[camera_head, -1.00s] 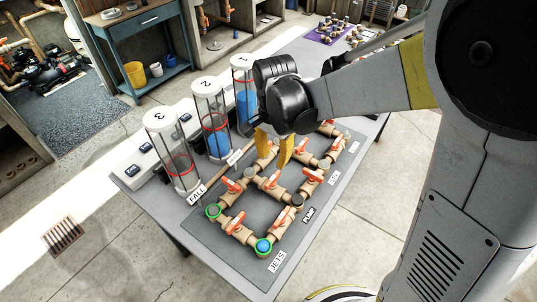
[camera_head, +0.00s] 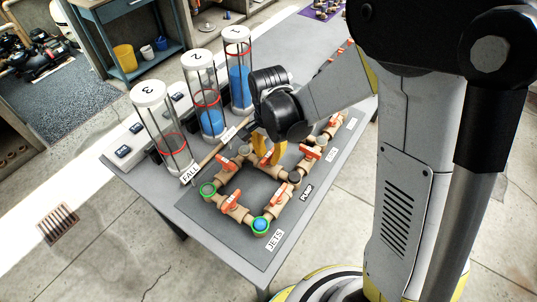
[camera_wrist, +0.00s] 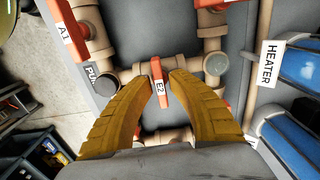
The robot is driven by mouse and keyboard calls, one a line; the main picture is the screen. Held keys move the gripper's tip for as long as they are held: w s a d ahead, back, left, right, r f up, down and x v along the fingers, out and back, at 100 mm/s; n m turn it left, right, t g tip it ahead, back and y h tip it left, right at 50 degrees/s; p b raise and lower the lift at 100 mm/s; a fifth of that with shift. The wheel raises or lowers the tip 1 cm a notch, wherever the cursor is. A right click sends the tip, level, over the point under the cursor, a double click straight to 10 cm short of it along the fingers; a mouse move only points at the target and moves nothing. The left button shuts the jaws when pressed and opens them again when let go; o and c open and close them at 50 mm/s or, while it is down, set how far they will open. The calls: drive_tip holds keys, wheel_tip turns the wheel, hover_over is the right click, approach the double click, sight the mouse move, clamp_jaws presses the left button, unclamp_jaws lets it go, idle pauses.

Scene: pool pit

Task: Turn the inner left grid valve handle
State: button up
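My gripper (camera_head: 266,160) points down over the pipe grid (camera_head: 262,210) on the table. Its yellow fingers stand on both sides of a red valve handle labelled E2 (camera_wrist: 160,87) in the wrist view. The handle lies between the fingertips (camera_wrist: 161,76), very close to both; I cannot tell whether they press on it. In the head view my fingers partly hide this handle. Other red handles show at the near side (camera_head: 232,202), at the left (camera_head: 226,164) and toward the right (camera_head: 311,152). A handle labelled A1 (camera_wrist: 66,28) shows at the wrist view's upper left.
Three clear cylinders numbered 3 (camera_head: 163,125), 2 (camera_head: 203,95) and 1 (camera_head: 239,70) stand behind the grid, close to my gripper. Floor is clear at the left.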

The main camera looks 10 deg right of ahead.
clamp_jaws()
drive_tip(key=shift+n, duration=0.3)
drive_tip(key=n, duration=0.3)
drive_tip(key=shift+n+b, duration=0.3)
drive_tip(key=shift+b, duration=0.1)
drive_tip(key=n, duration=0.4)
drive_tip(key=shift+b, duration=0.35)
drive_tip(key=n, duration=0.9)
drive_tip(key=shift+n+b, duration=0.3)
drive_tip(key=shift+b, duration=0.05)
